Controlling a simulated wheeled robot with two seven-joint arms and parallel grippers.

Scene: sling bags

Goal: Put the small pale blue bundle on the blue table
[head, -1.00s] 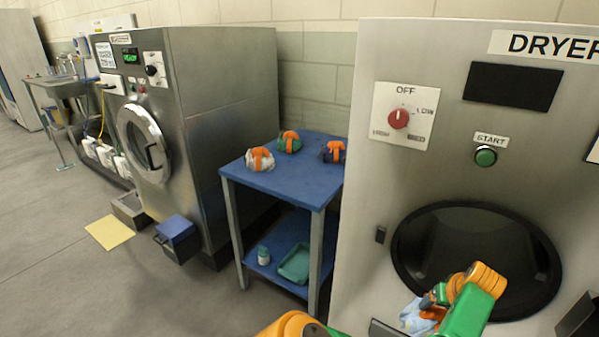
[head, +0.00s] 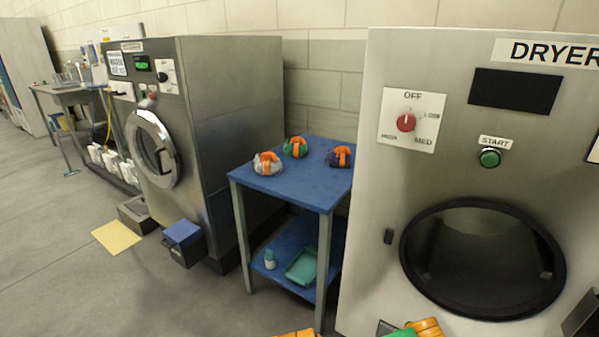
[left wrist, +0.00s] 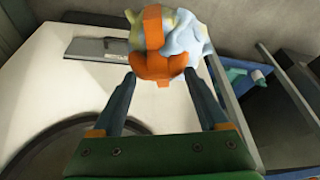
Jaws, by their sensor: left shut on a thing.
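The small pale blue bundle (left wrist: 186,38), with pale yellow patches and an orange strap, is at the top of the left wrist view. My left gripper (left wrist: 160,76) is shut on it, with the fingers on either side of the orange strap. The bundle is out of the head view, where only green and orange parts of my arm show at the bottom edge. The blue table (head: 290,187) stands between the washer and the dryer. My right gripper is not in view.
Grey-white (head: 267,164), green (head: 295,147) and dark blue (head: 341,157) bundles with orange straps sit along the table's back. Its front top is clear. The lower shelf holds a teal tray (head: 302,267) and small bottle (head: 270,259). The dryer opening (head: 480,255) is at right.

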